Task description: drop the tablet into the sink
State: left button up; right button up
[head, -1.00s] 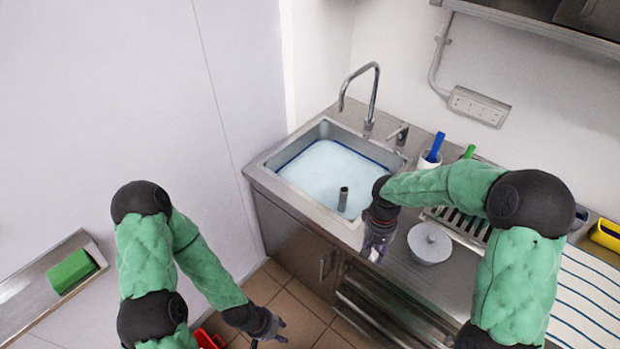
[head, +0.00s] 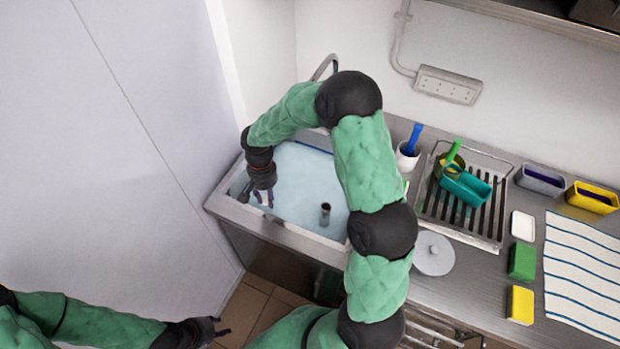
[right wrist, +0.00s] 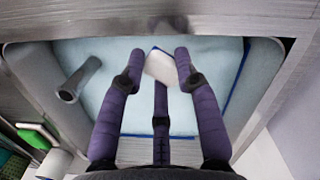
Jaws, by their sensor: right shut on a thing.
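The tablet (right wrist: 160,68) is a small white block. In the right wrist view it sits between the fingertips of my right gripper (right wrist: 158,72), which is shut on it.
An upright pipe (head: 325,214) stands in the sink. The tap (head: 325,66) is behind it, partly hidden by my right arm. A wall borders the sink on the left.

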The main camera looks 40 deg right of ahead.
jog(key=w+d+r+m+t+p, duration=0.2)
jog(key=d+m+p, duration=0.6)
jog(key=d+m, duration=1.1)
notch_tip(320, 180, down, 6)
jog(key=b, duration=0.3)
jog(key=shift+d+t+y, duration=0.25)
jog(key=shift+t+y, duration=0.05)
jog(key=shift+w, duration=0.1)
jog(key=o, duration=1)
jog(key=shift+r, duration=0.1)
